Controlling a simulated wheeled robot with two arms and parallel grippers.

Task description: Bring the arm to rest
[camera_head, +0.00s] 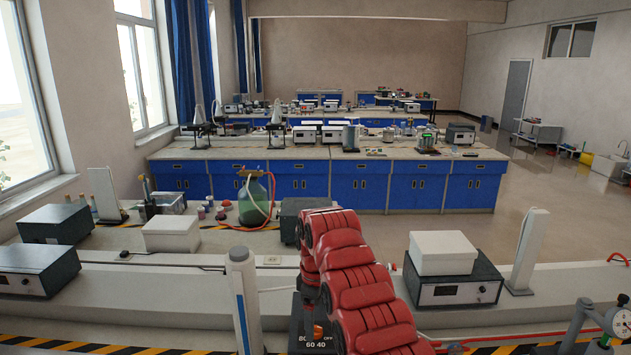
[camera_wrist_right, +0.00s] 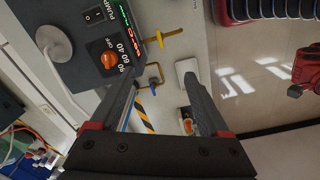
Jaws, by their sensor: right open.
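My right arm (camera_head: 355,285), red and segmented, reaches in from the lower right over the front bench in the head view. Its gripper is largely hidden behind the arm there. In the wrist view my right gripper (camera_wrist_right: 162,78) shows two dark fingers set well apart, with nothing held between them. A dark device with an orange knob (camera_wrist_right: 108,60) and a pump switch is close by at the upper left of that view. Its knob also shows just left of the arm in the head view (camera_head: 318,331). My left gripper is not in view.
A black box (camera_head: 458,291) with a white box (camera_head: 442,252) on it stands right of the arm. A white column (camera_head: 243,300) stands to its left. A stand with a gauge (camera_head: 618,322) is at the right edge. A green bottle (camera_head: 254,200) is on the bench behind.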

